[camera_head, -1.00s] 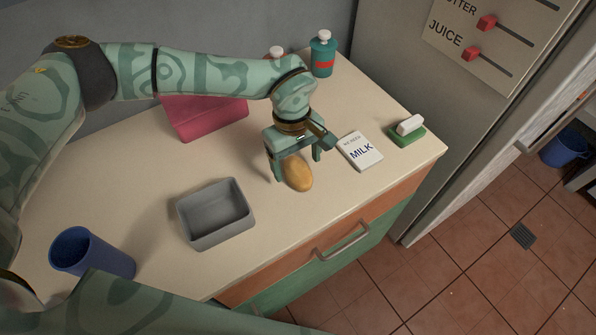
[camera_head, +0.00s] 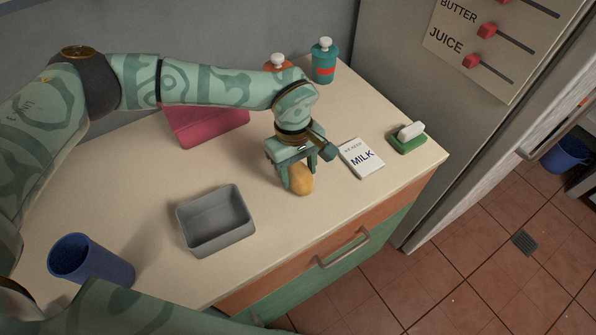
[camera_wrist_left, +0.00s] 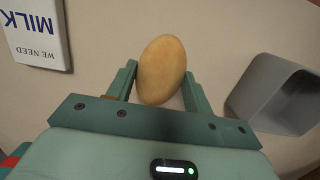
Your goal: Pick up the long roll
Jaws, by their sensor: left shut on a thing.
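The long roll (camera_head: 302,184) is a tan, oval bread roll over the counter, left of the milk note. My left gripper (camera_head: 298,176) points down over it and is shut on it, one finger on each side. In the left wrist view the roll (camera_wrist_left: 161,66) stands lengthwise between the two fingers (camera_wrist_left: 160,82). The fingers hide part of the roll in the head view. I cannot tell whether its underside touches the counter. My right gripper is out of view.
A grey bin (camera_head: 216,240) stands left of the roll, with a blue cup (camera_head: 100,262) farther left. The milk note (camera_head: 361,159) and a green dish with a white block (camera_head: 408,145) lie right. A pink box (camera_head: 208,128) and bottles (camera_head: 322,62) stand behind. The counter's front edge is near.

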